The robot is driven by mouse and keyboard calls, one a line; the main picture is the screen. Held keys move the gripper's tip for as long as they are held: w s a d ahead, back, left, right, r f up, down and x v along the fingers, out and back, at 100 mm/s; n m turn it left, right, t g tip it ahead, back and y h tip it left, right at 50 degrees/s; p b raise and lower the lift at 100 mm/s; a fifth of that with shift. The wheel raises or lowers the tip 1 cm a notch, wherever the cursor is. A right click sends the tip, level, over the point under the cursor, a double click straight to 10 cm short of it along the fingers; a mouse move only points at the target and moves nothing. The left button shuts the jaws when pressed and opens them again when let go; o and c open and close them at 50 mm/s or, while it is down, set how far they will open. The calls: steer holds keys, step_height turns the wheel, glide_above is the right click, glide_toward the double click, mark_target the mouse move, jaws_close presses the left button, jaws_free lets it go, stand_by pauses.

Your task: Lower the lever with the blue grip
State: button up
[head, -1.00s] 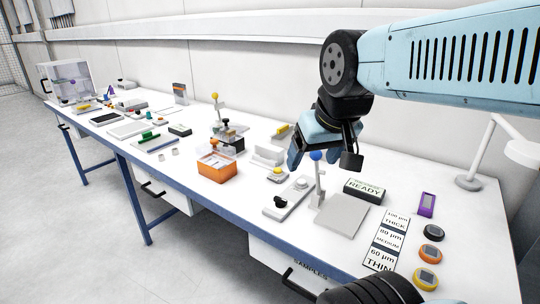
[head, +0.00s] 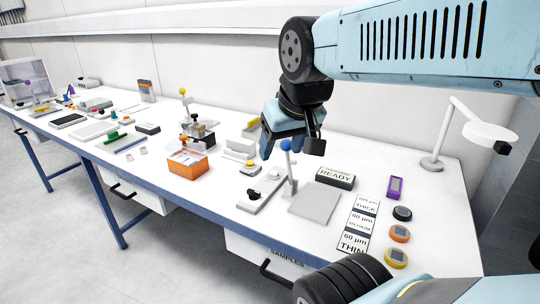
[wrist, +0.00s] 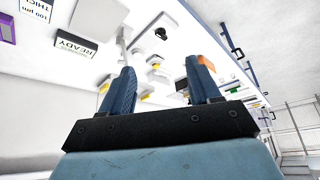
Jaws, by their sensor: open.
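The lever with the blue grip (head: 286,145) stands about upright, its pale rod (head: 291,185) rising between a light base with knobs (head: 257,198) and a flat grey plate (head: 315,204). The blue ball is at the rod's top. My gripper (head: 272,151) points down close by the ball, and its fingers are apart with nothing held. I cannot tell whether a finger touches the ball. In the wrist view my gripper (wrist: 160,80) is open, and a pale rod (wrist: 123,38) shows beyond the left finger. The blue ball cannot be made out there.
A black-framed READY display (head: 335,178) stands right of the lever. An orange box (head: 187,166) and a yellow-ball lever (head: 183,92) are to the left. Thickness labels (head: 358,222), round dials (head: 399,233) and a lamp (head: 487,134) lie right. A wall runs behind the table.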

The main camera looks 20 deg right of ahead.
steer(key=shift+w, duration=0.4)
steer(key=shift+c, duration=0.7)
steer(key=w+m+g+h, duration=0.1)
steer(key=w, duration=0.2)
steer(key=w+m+g+h, duration=0.1)
steer(key=w, duration=0.2)
steer(key=w+m+g+h, duration=0.1)
steer(key=w+m, duration=0.1)
steer(key=w, duration=0.1)
steer(key=shift+w+d+r+g, duration=0.2)
steer(key=shift+d+r+g, duration=0.1)
steer(key=shift+d+r, duration=0.1)
jaws_close()
steer(key=w+a+f+m+g+h, duration=0.1)
steer(key=w+m+h, duration=0.1)
steer(key=w, duration=0.5)
steer(key=w+a+f+m+g+h, duration=0.1)
steer(key=w+m, duration=0.3)
steer(key=w, duration=0.4)
steer(key=shift+w+f+g+h, duration=0.15)
steer(key=shift+f+g+h, duration=0.25)
steer(key=shift+f+h, duration=0.4)
